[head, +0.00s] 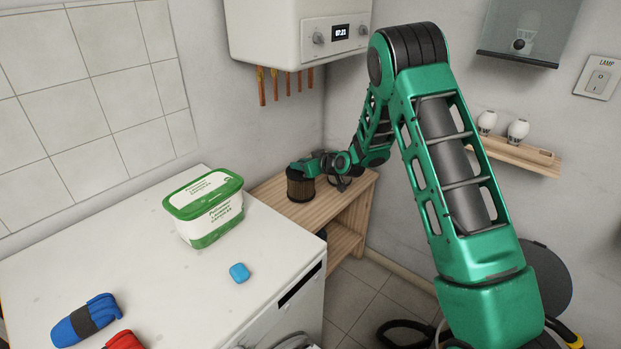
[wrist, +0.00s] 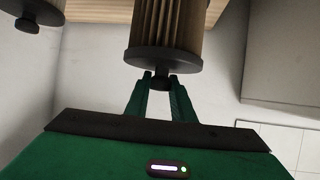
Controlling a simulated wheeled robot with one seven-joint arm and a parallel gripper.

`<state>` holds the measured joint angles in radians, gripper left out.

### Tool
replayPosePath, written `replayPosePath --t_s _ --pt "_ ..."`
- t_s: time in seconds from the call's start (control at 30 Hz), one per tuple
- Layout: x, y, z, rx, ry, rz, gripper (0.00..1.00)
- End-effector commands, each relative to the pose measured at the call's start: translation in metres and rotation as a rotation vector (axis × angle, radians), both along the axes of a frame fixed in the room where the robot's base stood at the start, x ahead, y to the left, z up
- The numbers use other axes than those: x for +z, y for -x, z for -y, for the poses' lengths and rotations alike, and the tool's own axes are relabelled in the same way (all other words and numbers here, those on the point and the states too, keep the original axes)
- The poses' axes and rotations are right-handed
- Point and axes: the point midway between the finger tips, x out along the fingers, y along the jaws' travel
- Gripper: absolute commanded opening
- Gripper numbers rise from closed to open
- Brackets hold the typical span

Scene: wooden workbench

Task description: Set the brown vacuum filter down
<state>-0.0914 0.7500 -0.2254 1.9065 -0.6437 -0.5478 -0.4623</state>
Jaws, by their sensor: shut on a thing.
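The brown vacuum filter (head: 300,188) is a pleated brown cylinder with dark ends, at the wooden bench in the corner. In the wrist view the filter (wrist: 170,22) shows its pleats, a dark end disc and a small dark knob. My gripper (head: 304,167) is at the filter's top in the head view. In the wrist view my gripper's fingers (wrist: 161,82) are closed on the knob. The filter's far end is cut off by the wrist frame, so I cannot tell whether it touches the bench.
The wooden bench (head: 345,207) stands beside the white worktop (head: 120,260). A green-and-white tub (head: 208,212) and a small blue block (head: 239,272) are on the worktop. Another knobbed cylinder (wrist: 42,10) is at the wrist view's upper left. A boiler (head: 290,40) hangs above.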

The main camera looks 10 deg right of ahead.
Motion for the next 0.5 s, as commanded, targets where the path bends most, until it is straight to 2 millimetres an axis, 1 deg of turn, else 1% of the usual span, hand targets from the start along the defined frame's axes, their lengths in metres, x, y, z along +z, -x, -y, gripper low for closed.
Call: replayPosePath --t_s 0.03,0.2,0.33,0.5 --pt "-0.007 -0.007 0.01 -0.003 0.0 0.0 0.0" --pt "-0.024 -0.024 0.032 -0.001 0.002 0.001 0.0" --pt "-0.03 -0.03 0.04 0.0 0.0 0.001 0.0" --pt "-0.038 -0.032 0.042 0.0 0.0 0.0 0.0"
